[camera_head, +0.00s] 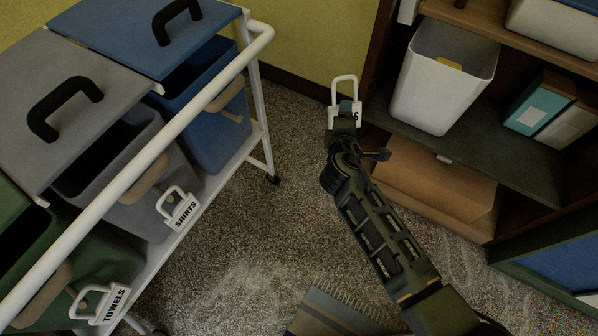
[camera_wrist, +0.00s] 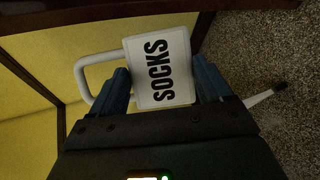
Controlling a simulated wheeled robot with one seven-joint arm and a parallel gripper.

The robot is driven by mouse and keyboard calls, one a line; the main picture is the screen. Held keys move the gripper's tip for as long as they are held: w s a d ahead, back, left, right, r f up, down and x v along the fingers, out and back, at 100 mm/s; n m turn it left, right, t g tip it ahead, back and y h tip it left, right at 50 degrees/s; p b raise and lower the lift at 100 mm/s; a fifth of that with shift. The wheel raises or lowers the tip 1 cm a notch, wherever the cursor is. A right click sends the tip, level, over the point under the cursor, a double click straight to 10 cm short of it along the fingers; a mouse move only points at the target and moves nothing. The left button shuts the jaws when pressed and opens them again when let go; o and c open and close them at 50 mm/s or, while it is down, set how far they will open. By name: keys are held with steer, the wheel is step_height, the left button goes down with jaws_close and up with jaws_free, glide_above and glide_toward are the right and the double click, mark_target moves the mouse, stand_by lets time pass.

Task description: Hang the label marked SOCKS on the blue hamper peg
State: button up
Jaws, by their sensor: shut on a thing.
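My gripper (camera_head: 346,118) is shut on the white SOCKS label (camera_head: 344,87), which has a loop handle. In the wrist view the SOCKS label (camera_wrist: 160,68) sits between the two fingers (camera_wrist: 160,88), its text sideways and its loop to the left. The label is held in the air, apart from the cart. The blue hamper (camera_head: 212,135) stands on the cart to the left. Its small tan peg (camera_head: 232,117) sticks out from its front, below a tan handle (camera_head: 229,92), and is bare.
The grey hamper (camera_head: 125,215) carries a SHIRTS label (camera_head: 179,209); the green hamper carries a TOWELS label (camera_head: 99,304). The cart's white rail (camera_head: 165,137) runs above the hamper fronts. A shelf (camera_head: 515,165) with a white bin (camera_head: 443,80) stands right. Carpet lies between.

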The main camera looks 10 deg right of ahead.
steer(key=s+a+f+n+t+y+b, duration=0.1)
steer(key=s+a+f+n+y+b, duration=0.1)
steer(key=a+y, duration=0.4)
steer(key=s+a+f+n+t+y+b, duration=0.1)
steer(key=s+a+f+n+y+b, duration=0.2)
steer(key=s+a+n+y+b, duration=0.2)
steer(key=shift+s+a+t+y, duration=0.4)
steer(key=shift+s+a+y, duration=0.25)
steer(key=shift+a+y, duration=0.35)
steer(key=shift+w+d+f+b, duration=0.1)
steer(key=shift+f+b, duration=0.1)
steer(key=shift+b, duration=0.2)
steer(key=w+a+b, duration=0.9)
steer(key=a+b, duration=0.1)
steer(key=a, duration=0.2)
steer(key=shift+w, duration=0.25)
stand_by(0.9)
steer(key=shift+a, duration=0.2)
stand_by(0.9)
